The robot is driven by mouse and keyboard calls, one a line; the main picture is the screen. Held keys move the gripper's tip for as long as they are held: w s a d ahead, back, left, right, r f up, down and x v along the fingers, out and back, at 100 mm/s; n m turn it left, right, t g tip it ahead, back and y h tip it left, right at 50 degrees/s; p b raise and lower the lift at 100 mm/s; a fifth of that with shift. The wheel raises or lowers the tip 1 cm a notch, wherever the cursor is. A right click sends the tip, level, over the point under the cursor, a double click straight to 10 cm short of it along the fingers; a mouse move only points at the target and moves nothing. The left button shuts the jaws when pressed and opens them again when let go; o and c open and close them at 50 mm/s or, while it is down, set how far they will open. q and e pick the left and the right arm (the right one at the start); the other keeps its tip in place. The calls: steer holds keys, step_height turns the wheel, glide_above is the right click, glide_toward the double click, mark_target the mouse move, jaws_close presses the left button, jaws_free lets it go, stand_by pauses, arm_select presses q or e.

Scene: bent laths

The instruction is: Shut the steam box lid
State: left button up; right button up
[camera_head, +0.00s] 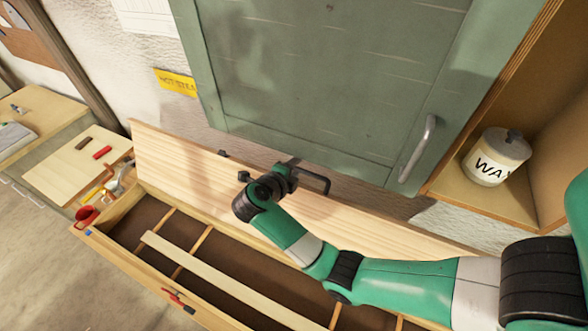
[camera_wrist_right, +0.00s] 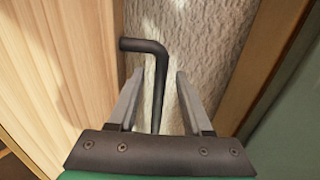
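The steam box is a long wooden box (camera_head: 118,248) with a dark inside, and its pale lid (camera_head: 180,157) stands raised along the back edge, leaving the box open. A black bar handle (camera_head: 326,184) sticks out at the lid's upper edge. My right gripper (camera_head: 290,170) is up at this handle. In the right wrist view the gripper (camera_wrist_right: 155,85) is open, with the black handle (camera_wrist_right: 157,65) running between its two fingers and a gap on both sides. My right arm hides part of the lid and box. My left gripper is not in view.
A green cabinet (camera_head: 330,80) hangs close above the lid, beside a shelf with a white jar (camera_head: 495,158). A pale lath (camera_head: 215,279) lies in the box over cross slats. A red valve (camera_head: 87,215) sits at the box's left end and a red-handled latch (camera_head: 180,299) on its front.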

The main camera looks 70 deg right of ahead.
jaws_close()
steer(key=f+v, duration=0.1)
steer(key=v, duration=0.6)
steer(key=shift+a, duration=0.7)
steer(key=a+p, duration=0.5)
steer(key=a, duration=0.2)
steer(key=shift+a+r, duration=0.15)
steer(key=shift+a, duration=0.2)
steer(key=shift+w, duration=0.15)
